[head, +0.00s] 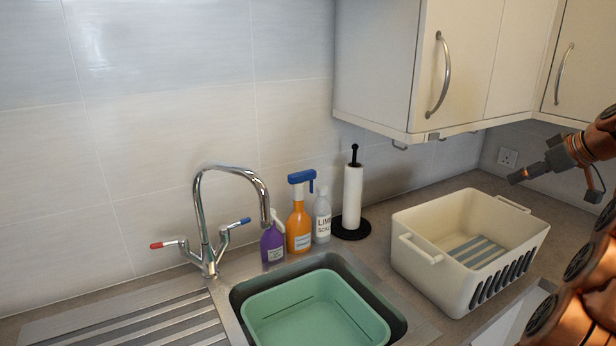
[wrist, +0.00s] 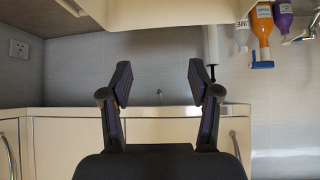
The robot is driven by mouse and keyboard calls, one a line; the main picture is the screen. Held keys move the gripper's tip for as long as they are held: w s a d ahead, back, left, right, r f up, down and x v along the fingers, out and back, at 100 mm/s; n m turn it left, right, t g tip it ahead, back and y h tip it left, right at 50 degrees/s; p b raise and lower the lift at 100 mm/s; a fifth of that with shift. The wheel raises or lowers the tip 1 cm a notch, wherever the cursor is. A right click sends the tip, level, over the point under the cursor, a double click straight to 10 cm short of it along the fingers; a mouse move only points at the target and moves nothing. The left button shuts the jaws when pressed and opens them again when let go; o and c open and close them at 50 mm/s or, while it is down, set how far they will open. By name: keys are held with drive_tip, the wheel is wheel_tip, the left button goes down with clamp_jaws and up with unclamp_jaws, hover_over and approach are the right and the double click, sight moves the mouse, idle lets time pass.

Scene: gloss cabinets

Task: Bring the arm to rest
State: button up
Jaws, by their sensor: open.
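My gripper (head: 556,186) is at the right of the head view, above and beyond the right side of the cream basket, on the bent arm at the right edge. In the wrist view, its two fingers (wrist: 160,83) are spread wide with nothing between them. My gripper is apart from the basket and below the wall cabinets. The wrist picture appears upside down.
A cream basket (head: 408,275) with a striped cloth (head: 476,251) stands on the counter. Left of it are a paper towel roll (head: 352,198), several bottles (head: 299,228), a tap (head: 205,235) and a green basin (head: 262,318). Wall cabinets (head: 385,75) overhang the back.

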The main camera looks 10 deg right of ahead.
drive_tip(key=w+a+f+g+y, duration=0.1)
drive_tip(key=a+f, duration=0.1)
drive_tip(key=a, duration=0.8)
drive_tip(key=w+a+f+g+y, duration=0.1)
drive_tip(key=w+a+g, duration=0.1)
drive_tip(key=a, duration=0.7)
drive_tip(key=s+a+f+g, duration=0.1)
drive_tip(key=s+a+f, duration=0.15)
drive_tip(key=a, duration=0.45)
drive_tip(key=s+a+f+g, duration=0.1)
drive_tip(key=s+a+f, duration=0.15)
drive_tip(key=a, duration=0.45)
drive_tip(key=s+a+f+m+g+h, duration=0.1)
drive_tip(key=s+a+f+g, duration=0.35)
drive_tip(key=s+a, duration=0.75)
drive_tip(key=s+f+h, duration=0.1)
drive_tip(key=s+f, duration=0.4)
drive_tip(key=s, duration=0.3)
drive_tip(key=s+f+m+g+h, duration=0.1)
drive_tip(key=s+f, duration=0.4)
drive_tip(key=s, duration=0.3)
drive_tip(key=shift+s+a+h, duration=0.3)
drive_tip(key=shift+s+a, duration=0.05)
